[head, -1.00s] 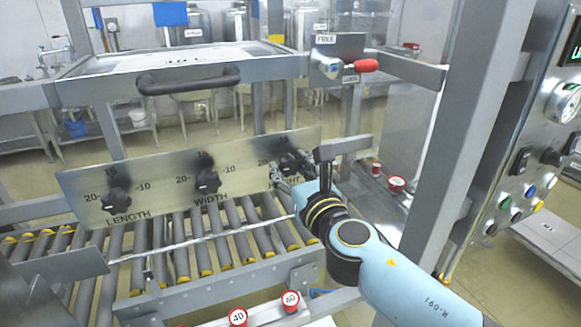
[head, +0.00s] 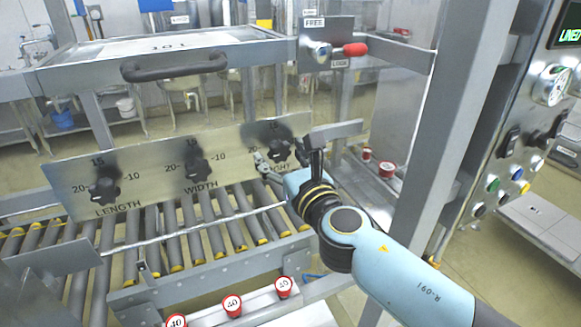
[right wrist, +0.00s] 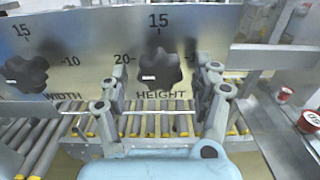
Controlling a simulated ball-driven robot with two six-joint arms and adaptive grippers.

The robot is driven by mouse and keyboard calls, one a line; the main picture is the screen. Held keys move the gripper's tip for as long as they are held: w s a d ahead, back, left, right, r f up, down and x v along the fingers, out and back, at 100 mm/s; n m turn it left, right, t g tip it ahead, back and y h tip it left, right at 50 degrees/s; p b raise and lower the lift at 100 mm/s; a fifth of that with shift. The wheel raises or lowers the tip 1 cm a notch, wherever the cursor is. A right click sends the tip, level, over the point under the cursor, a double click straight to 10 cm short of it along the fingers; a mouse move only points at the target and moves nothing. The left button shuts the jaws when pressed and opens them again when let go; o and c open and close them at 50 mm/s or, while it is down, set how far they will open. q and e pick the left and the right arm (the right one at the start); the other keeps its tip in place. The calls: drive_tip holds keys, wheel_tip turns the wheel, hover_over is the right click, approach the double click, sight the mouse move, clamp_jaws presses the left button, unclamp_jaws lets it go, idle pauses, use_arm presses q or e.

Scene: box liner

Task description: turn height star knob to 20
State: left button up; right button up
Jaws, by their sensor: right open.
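The black height star knob (right wrist: 156,75) sits on the metal panel above the word HEIGHT, with 15 above it and 20 to its left. Its white mark lies left of the knob's middle. In the head view the knob (head: 280,150) is partly hidden by my right gripper (head: 270,163). In the right wrist view my right gripper (right wrist: 160,98) is open, with one finger on each side below the knob. No contact with the knob can be made out. My left gripper is not in view.
The width knob (head: 197,168) and length knob (head: 103,187) are on the same panel (head: 145,180). Rollers (head: 205,225) lie below it. A grey upright post (head: 450,120) stands to the right. Red-capped items (head: 232,305) stand in front.

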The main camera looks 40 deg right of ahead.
drive_tip(key=v, duration=1.1)
drive_tip(key=shift+s, duration=0.25)
drive_tip(key=shift+a, duration=0.15)
